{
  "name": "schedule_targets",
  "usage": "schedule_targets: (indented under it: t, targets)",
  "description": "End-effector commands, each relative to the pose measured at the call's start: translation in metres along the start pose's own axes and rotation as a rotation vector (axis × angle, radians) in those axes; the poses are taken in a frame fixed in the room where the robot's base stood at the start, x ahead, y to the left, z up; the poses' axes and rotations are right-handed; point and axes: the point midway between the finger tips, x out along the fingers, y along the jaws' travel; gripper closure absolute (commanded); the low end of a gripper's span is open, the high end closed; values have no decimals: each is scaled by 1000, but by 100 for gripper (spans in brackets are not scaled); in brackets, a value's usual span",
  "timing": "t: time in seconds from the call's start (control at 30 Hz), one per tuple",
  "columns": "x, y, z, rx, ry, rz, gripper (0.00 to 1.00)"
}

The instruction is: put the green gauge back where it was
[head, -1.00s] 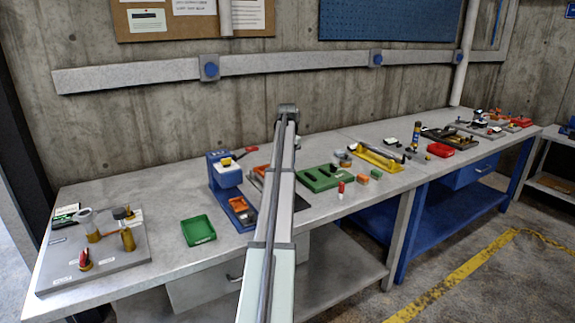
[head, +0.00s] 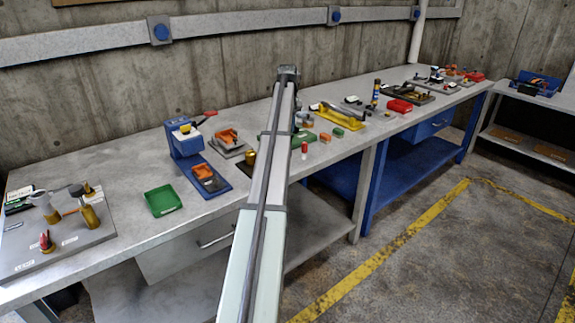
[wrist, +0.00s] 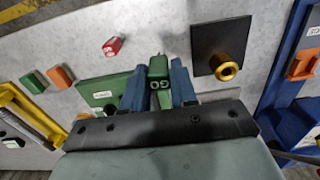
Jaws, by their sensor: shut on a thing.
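The green gauge (wrist: 158,70), marked "GO", is between the blue fingers of my gripper (wrist: 157,86) in the wrist view. My gripper is shut on it. A green plate (wrist: 92,88) with a white label lies on the bench just left of the fingers, partly hidden by them. In the head view part of the green plate (head: 303,137) shows beside my arm. My arm hides the gripper and the gauge there. I cannot tell how high the gauge is above the bench.
A black plate with a brass cylinder (wrist: 226,68) is right of my gripper in the wrist view. A red-and-white piece (wrist: 113,46), an orange block (wrist: 60,77) and a green block (wrist: 34,82) lie nearby. A yellow fixture (head: 340,116) stands farther right.

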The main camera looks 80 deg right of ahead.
Motion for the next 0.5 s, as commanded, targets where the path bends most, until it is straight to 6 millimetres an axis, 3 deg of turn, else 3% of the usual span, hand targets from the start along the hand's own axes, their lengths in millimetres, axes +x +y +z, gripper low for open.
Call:
schedule_targets:
  t: [0.23,0.5]
  targets:
    - [8,0,0,-62,0,0,97]
    - [49,-1,0,-63,-1,-1,97]
